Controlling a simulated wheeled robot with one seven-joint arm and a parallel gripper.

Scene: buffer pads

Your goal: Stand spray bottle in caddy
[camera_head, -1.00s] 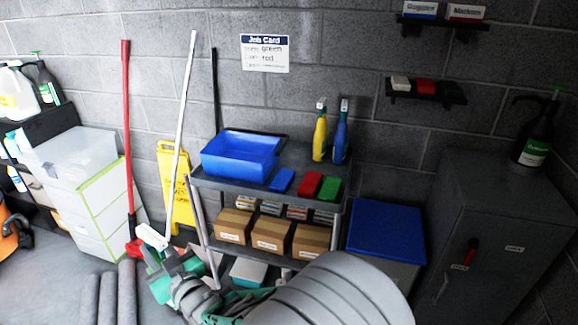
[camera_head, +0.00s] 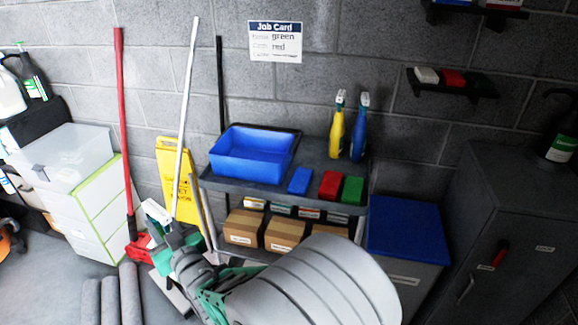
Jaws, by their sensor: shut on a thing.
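My gripper (camera_head: 158,217) is at the lower left, in front of the yellow sign and left of the cart. It is shut on a small, mostly white thing (camera_head: 154,211), partly hidden by my wrist. I cannot tell whether this is a spray bottle. A blue open tub (camera_head: 252,168), possibly the caddy, sits on the cart's top shelf, above and right of my gripper and apart from it. A yellow spray bottle (camera_head: 336,135) and a blue spray bottle (camera_head: 359,137) stand upright at the back right of that shelf.
Blue (camera_head: 299,181), red (camera_head: 329,185) and green (camera_head: 352,190) pads lie along the front of the cart (camera_head: 318,155). Cardboard boxes (camera_head: 284,234) fill its lower shelf. A red-handled tool (camera_head: 123,130), a white pole (camera_head: 187,110) and a yellow sign (camera_head: 171,172) stand left of it.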

